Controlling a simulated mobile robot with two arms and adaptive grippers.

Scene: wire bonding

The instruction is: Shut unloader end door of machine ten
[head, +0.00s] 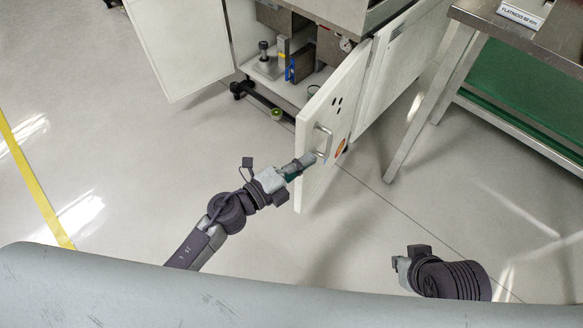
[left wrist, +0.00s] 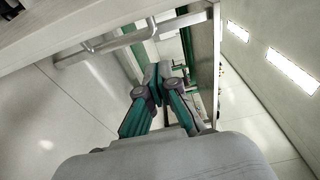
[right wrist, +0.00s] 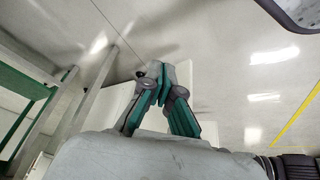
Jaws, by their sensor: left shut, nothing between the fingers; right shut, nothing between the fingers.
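A white cabinet door (head: 314,178) with a bar handle (head: 326,141), dark holes and an orange label stands open, swung out toward me. Whether it is marked as the unloader end door cannot be read. My left gripper (head: 310,158) is shut and empty, its tips close to the handle's lower end; contact cannot be told. In the left wrist view the handle (left wrist: 130,39) crosses above the shut fingers (left wrist: 158,72). My right gripper (head: 399,268) is low at the right, well away from the door; the right wrist view shows its fingers (right wrist: 158,70) shut and empty.
A second white door (head: 178,45) stands open at the left of the cabinet. Inside are a gauge (head: 346,44) and a blue part (head: 290,70). A steel table (head: 515,30) with a green shelf (head: 520,85) stands at the right. The floor in front is clear.

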